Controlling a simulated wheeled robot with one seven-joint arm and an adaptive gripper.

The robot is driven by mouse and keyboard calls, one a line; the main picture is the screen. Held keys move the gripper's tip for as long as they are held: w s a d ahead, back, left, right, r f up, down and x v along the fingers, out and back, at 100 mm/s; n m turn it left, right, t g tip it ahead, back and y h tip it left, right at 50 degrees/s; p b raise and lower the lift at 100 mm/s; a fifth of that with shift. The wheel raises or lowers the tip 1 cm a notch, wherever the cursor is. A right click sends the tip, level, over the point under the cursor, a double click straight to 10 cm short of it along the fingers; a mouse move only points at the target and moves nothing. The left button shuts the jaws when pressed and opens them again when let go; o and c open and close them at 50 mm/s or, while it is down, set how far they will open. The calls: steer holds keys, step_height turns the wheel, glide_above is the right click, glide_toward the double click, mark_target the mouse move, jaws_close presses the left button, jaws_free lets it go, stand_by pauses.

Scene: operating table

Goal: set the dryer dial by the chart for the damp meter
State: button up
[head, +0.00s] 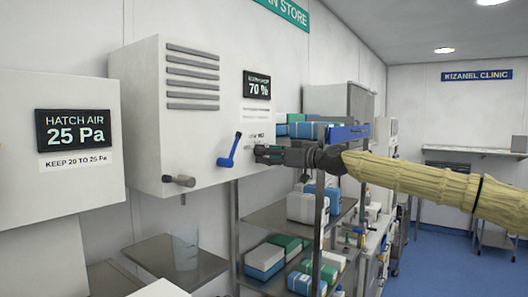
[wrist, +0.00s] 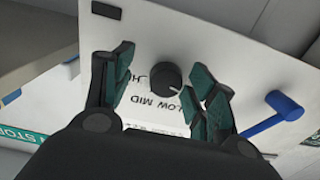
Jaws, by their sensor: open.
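The damp meter (head: 257,84) is a dark display on the side of the white wall cabinet and reads 70 %. A white chart (head: 257,112) is below it, its lines too small to read. The black round dial (wrist: 165,77) sits on the white panel in the wrist view, with upside-down LOW and MID labels beside it. A pale mark on its edge seems to face LOW. My gripper (head: 262,154) is at the panel, just below the labels, and hides the dial in the head view. In the wrist view its fingers are open either side of the dial, with no clear contact.
A blue lever (head: 230,150) is just left of my gripper, and a grey handle (head: 180,180) is further left. A rack (head: 280,215) with boxes stands below my arm. A hatch air display (head: 73,130) reads 25 Pa. Open floor (head: 440,270) lies at right.

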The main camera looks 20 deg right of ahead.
steer(key=shift+w+a, duration=0.4)
steer(key=shift+a, duration=0.2)
steer(key=shift+s+d+r, duration=0.1)
steer(key=shift+s+r, duration=0.3)
steer(key=shift+s, duration=0.1)
steer(key=shift+c, duration=1.4)
steer(key=shift+s+r, duration=0.15)
steer(key=shift+s, duration=0.1)
steer(key=c, duration=0.4)
steer(key=shift+w, duration=0.1)
steer(key=c, duration=0.4)
